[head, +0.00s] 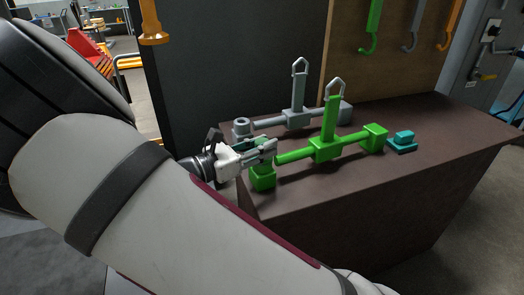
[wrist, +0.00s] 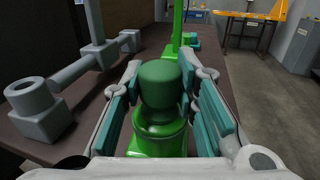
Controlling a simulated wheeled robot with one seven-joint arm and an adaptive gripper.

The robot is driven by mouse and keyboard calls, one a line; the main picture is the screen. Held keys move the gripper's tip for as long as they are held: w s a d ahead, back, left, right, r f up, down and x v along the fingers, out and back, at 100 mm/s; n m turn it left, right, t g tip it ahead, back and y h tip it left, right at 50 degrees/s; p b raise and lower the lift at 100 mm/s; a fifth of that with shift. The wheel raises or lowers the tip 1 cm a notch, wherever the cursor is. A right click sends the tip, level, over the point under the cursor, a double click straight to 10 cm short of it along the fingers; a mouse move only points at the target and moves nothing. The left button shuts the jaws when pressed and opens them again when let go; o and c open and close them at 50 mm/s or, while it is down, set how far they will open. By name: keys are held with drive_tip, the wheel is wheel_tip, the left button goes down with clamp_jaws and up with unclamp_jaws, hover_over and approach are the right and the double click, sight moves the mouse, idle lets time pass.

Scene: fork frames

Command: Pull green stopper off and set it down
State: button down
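The stopper (wrist: 160,84) is a dark green rounded cap in the middle of the wrist view. It sits upright at the bright green round socket (wrist: 160,138) of the green frame. In the head view the green frame (head: 326,148) stands on the brown table, with its socket end block (head: 263,178) nearest me. My gripper (head: 268,152) is over that end block. In the wrist view its teal-padded fingers (wrist: 160,72) flank the stopper closely on both sides. Whether the pads press on it is unclear. In the head view the fingers hide most of the stopper.
A grey frame (head: 298,115) of like shape stands behind, its socket block (wrist: 36,108) left of my gripper. A teal piece (head: 403,139) lies at the right on the brown table (head: 440,150). Coloured hooks (head: 373,28) hang on the back panel. The table's right part is clear.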

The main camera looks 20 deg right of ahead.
drive_tip(key=c, duration=1.9)
unclamp_jaws()
clamp_jaws()
drive_tip(key=shift+r, duration=0.2)
drive_tip(key=shift+r+p, duration=0.35)
drive_tip(key=shift+p, duration=0.2)
drive_tip(key=shift+r+p, duration=1.65)
drive_tip(key=shift+r, duration=0.2)
drive_tip(key=shift+r+p, duration=1.65)
drive_tip(key=shift+r, duration=0.3)
